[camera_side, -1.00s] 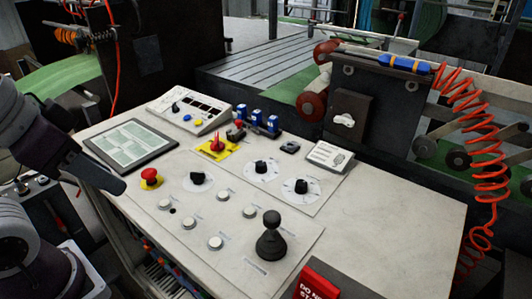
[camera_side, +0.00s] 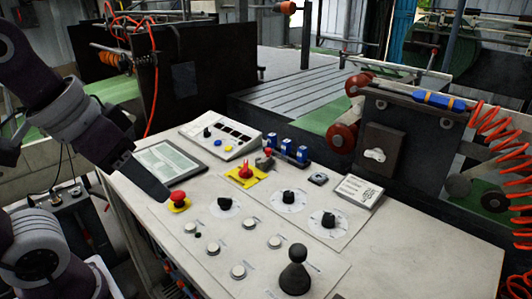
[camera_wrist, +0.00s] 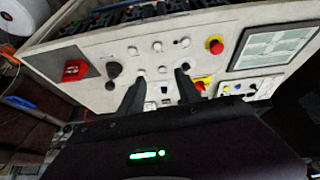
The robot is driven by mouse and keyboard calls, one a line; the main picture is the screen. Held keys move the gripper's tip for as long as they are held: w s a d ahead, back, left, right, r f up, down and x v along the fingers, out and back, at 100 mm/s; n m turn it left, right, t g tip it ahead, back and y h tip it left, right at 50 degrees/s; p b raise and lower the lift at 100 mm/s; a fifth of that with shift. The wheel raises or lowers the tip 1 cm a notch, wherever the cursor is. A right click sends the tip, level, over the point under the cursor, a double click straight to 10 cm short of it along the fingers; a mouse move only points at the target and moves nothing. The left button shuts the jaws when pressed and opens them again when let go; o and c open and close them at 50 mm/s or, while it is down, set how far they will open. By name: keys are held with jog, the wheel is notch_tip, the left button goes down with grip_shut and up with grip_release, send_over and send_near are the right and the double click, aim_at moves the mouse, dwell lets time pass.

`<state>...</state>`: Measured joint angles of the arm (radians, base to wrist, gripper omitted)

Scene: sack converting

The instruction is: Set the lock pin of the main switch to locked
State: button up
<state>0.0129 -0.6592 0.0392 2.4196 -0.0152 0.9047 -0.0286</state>
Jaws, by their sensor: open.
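The main switch (camera_side: 246,172) appears to be the red handle on a yellow plate in the middle of the console. It also shows in the wrist view (camera_wrist: 201,85), partly hidden by my right finger. A small grey part with a red tip (camera_side: 266,158) stands just behind it; I cannot tell whether this is the lock pin, nor its setting. My gripper (camera_side: 160,194) is at the console's left, in front of the screen and left of the switch, touching nothing visible. In the wrist view, the fingers of my gripper (camera_wrist: 160,76) are apart with nothing held between them.
A red emergency button (camera_side: 179,198) sits near my gripper, beside the screen (camera_side: 170,160). Black knobs, white buttons and a tall black joystick (camera_side: 295,272) stand on the console. Blue blocks (camera_side: 288,149) stand behind the switch. The console's right side (camera_side: 420,240) is clear.

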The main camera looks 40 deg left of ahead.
jog(key=w+a+r+n, duration=0.1)
jog(key=w+r+n, duration=0.1)
jog(key=w, duration=0.5)
jog(key=w+a+r+n, duration=0.1)
jog(key=w+a+n, duration=0.1)
jog(key=w, duration=0.4)
jog(key=n+g+y, duration=0.2)
jog(key=n+y, duration=0.1)
jog(key=n, duration=0.1)
send_near(269, 149)
jog(key=x, duration=0.8)
jog(key=shift+f, duration=0.15)
grip_shut()
